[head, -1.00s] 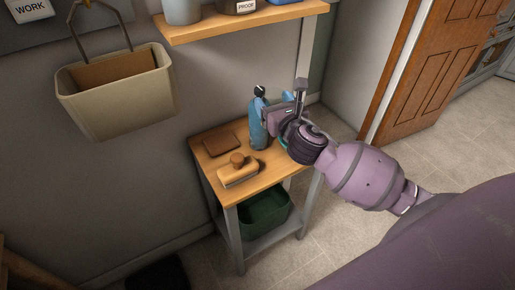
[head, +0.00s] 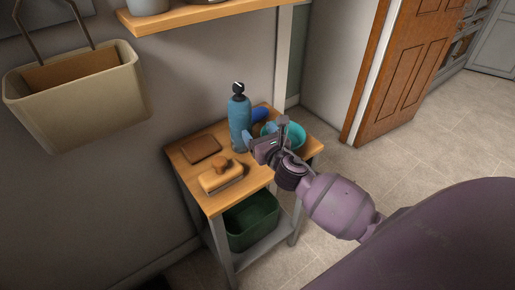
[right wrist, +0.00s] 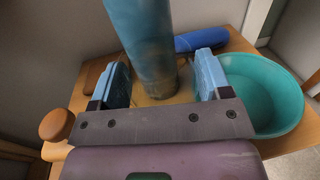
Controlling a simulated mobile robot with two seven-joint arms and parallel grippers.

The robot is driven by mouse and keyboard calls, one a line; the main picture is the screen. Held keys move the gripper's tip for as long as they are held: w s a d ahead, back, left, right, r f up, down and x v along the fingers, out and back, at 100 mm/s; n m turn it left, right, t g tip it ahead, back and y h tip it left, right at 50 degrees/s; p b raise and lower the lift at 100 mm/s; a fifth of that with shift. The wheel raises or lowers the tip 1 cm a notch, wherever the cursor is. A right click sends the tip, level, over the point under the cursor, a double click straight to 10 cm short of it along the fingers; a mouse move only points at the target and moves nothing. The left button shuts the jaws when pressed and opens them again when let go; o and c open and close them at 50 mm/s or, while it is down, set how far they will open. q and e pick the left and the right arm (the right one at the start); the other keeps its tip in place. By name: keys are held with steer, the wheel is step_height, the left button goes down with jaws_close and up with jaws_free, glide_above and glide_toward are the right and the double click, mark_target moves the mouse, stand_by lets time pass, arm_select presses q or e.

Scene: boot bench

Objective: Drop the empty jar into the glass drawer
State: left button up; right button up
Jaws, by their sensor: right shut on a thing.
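My right gripper (head: 262,143) is over the small wooden bench, in front of the blue bottle and the teal bowl. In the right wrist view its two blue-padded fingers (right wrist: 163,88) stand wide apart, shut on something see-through. Only a faint trace of it shows between the pads, fitting the clear empty jar; its outline is hard to make out. The blue bottle (head: 239,122) stands upright just beyond and shows between the fingers in the wrist view (right wrist: 143,35). No glass drawer shows in these views. My left gripper is out of view.
On the bench (head: 185,175) are a teal bowl (head: 296,134), a lying blue roll (head: 260,115), a brush with a round knob (head: 221,177) and a brown pad (head: 201,149). A green bin (head: 250,220) sits below. A beige hanging bin (head: 85,95) is left; open floor lies right.

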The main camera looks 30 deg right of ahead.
steer(key=shift+f, duration=0.45)
step_height(320, 180, down, 4)
steer(key=shift+r+b, duration=0.25)
steer(key=shift+b, duration=0.65)
steer(key=shift+f, duration=0.35)
steer(key=shift+r, duration=0.2)
steer(key=shift+f, duration=0.25)
steer(key=o, duration=1)
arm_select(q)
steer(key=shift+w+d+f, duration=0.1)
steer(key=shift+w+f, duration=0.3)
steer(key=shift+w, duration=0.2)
arm_select(e)
steer(key=shift+o, duration=0.2)
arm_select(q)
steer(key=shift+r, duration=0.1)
arm_select(e)
steer(key=shift+r, duration=0.15)
